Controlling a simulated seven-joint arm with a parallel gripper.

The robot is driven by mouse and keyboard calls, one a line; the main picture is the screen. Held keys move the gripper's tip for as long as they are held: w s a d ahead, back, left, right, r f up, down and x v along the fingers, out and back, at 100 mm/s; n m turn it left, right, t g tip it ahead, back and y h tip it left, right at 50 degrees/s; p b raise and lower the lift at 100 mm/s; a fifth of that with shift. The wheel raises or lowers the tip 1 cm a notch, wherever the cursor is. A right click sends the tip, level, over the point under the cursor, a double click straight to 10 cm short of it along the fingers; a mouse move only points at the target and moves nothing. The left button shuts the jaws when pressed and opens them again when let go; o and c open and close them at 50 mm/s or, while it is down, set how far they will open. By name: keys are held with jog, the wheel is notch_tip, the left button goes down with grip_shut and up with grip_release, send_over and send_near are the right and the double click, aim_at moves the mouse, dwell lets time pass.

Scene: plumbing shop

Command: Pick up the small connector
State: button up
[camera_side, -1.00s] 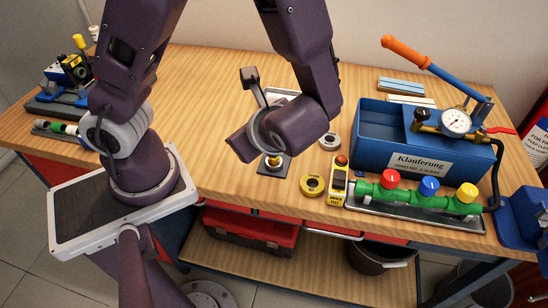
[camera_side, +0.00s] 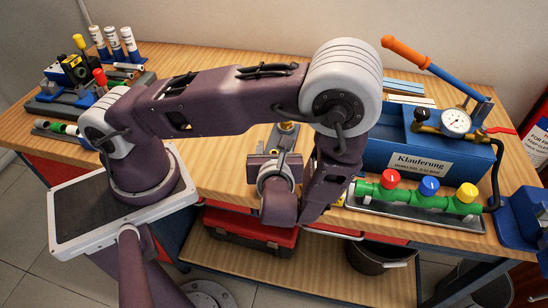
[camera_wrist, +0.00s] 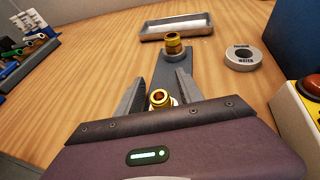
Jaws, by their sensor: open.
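In the wrist view, a small brass connector (camera_wrist: 160,98) shows between the fingers of my open gripper (camera_wrist: 160,78), close to the palm. Its lower part is hidden by the palm edge, and I cannot tell whether either finger touches it. A second brass fitting (camera_wrist: 173,46) stands upright beyond the fingertips, on the far end of a dark grey plate (camera_wrist: 172,68). In the side view my gripper (camera_side: 278,140) is low over the bench's front part. A brass-topped fitting (camera_side: 287,126) shows just behind it; the nearer connector is hidden there.
A metal tray (camera_wrist: 177,27) lies behind the fitting. A white ring (camera_wrist: 243,56) and a yellow box with a red button (camera_wrist: 303,110) are to the right. The blue test pump (camera_side: 400,150) and green valve manifold (camera_side: 405,195) stand right of my gripper. Open wood lies to the left.

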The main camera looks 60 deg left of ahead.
grip_shut()
